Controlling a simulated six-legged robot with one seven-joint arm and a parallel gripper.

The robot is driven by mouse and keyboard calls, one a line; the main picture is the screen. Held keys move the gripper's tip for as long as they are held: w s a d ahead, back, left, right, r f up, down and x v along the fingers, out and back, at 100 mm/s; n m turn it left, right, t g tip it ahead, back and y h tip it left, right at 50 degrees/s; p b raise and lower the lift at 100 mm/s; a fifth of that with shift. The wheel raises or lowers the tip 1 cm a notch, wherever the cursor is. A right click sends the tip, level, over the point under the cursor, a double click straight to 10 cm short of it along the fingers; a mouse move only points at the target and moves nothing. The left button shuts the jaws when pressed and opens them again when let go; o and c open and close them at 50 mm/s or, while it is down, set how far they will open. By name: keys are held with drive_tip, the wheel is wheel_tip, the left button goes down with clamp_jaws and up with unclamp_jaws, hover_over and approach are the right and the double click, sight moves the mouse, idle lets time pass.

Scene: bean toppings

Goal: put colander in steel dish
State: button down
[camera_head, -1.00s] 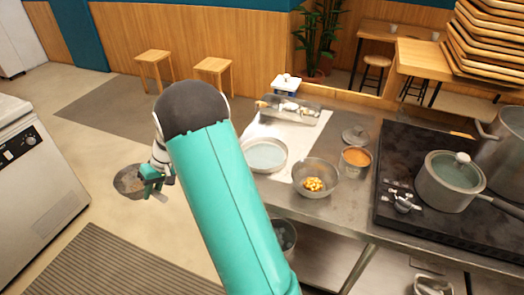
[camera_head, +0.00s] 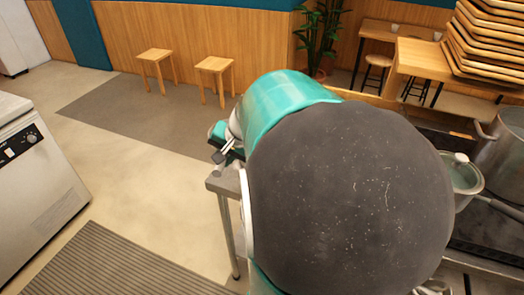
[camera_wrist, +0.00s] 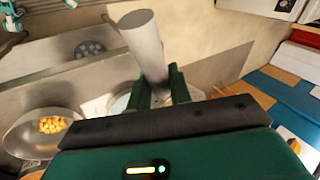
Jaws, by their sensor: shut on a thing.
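In the wrist view, my gripper (camera_wrist: 160,85) is shut on a grey cylinder (camera_wrist: 143,42), which looks like the colander's handle. The colander's bowl is hidden there behind the gripper body. Part of a pale round rim (camera_wrist: 118,104), likely the steel dish, shows just behind the fingers. I cannot tell whether the colander touches it. In the head view, part of my gripper (camera_head: 226,148) shows near the table's left corner. My arm hides the colander and the dish in that view.
A steel bowl of yellow beans (camera_wrist: 50,127) stands left in the wrist view. The table corner (camera_head: 222,182), a lidded pot (camera_head: 462,175) and a large pot (camera_head: 504,140) show in the head view. Open floor (camera_head: 165,165) lies left of the table.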

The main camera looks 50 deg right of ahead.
drive_tip(key=s+r+m+h, duration=0.2)
drive_tip(key=s+m, duration=0.1)
drive_tip(key=s, duration=0.3)
drive_tip(key=w+d+f, duration=0.2)
drive_tip(key=d+f, duration=0.1)
drive_tip(key=d, duration=0.1)
drive_tip(key=w+d+f, duration=0.3)
drive_tip(key=f, duration=0.1)
drive_tip(key=w+d+f, duration=0.3)
drive_tip(key=d, duration=0.1)
drive_tip(key=shift+d+f, duration=0.15)
drive_tip(key=shift+d, duration=0.2)
drive_tip(key=shift+f, duration=1.6)
drive_tip(key=c, duration=1.3)
unclamp_jaws()
